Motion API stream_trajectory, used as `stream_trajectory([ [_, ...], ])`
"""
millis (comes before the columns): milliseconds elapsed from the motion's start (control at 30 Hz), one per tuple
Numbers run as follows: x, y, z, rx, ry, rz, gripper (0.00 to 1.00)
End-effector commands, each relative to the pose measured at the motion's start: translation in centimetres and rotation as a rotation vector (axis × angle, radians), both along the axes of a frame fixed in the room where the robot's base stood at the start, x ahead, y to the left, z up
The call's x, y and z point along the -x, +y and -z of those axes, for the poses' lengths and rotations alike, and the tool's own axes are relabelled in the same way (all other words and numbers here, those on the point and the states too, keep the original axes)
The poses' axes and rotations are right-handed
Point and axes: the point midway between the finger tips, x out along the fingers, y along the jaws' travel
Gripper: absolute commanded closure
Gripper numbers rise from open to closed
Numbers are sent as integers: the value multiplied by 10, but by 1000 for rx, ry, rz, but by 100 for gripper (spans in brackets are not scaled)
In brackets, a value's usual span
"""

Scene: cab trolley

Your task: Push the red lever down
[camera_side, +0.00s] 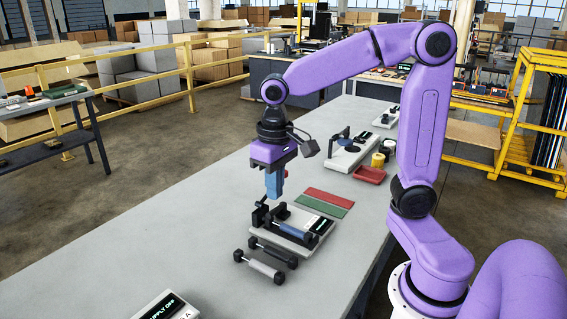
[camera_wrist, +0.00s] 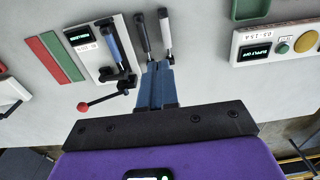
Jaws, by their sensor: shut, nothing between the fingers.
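The red lever (camera_wrist: 100,101) shows in the wrist view as a thin arm with a round red knob, reaching left from a black pivot on a white device (camera_wrist: 98,66) with a dark screen. The lever is hard to make out in the side view, where the device (camera_side: 318,240) lies on the grey table with a blue cylinder across it. My gripper (camera_side: 274,192) points down above the device's back left end. Its blue fingers are together and empty; in the wrist view the fingertips (camera_wrist: 158,66) are right of the pivot, with the knob off to their left.
Two loose bars with black ends, one dark (camera_side: 273,251) and one grey (camera_side: 265,268), lie in front of the device. Flat red (camera_side: 328,197) and green (camera_side: 319,207) strips lie behind it. A "SUPPLY OFF" box (camera_side: 168,308) stands at the front; the table's left side is clear.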

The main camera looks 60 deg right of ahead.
Motion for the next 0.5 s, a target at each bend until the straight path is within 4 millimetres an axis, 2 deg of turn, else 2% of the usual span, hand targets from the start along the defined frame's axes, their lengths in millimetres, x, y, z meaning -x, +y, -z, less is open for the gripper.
stream_trajectory([
  [33, -15, -8, -3, 0, 1, 83, 100],
  [200, -57, -38, -12, 0, 5, 361, 100],
  [367, -92, -75, -20, -1, 8, 623, 100],
  [500, -117, -113, -26, -1, 11, 852, 100],
])
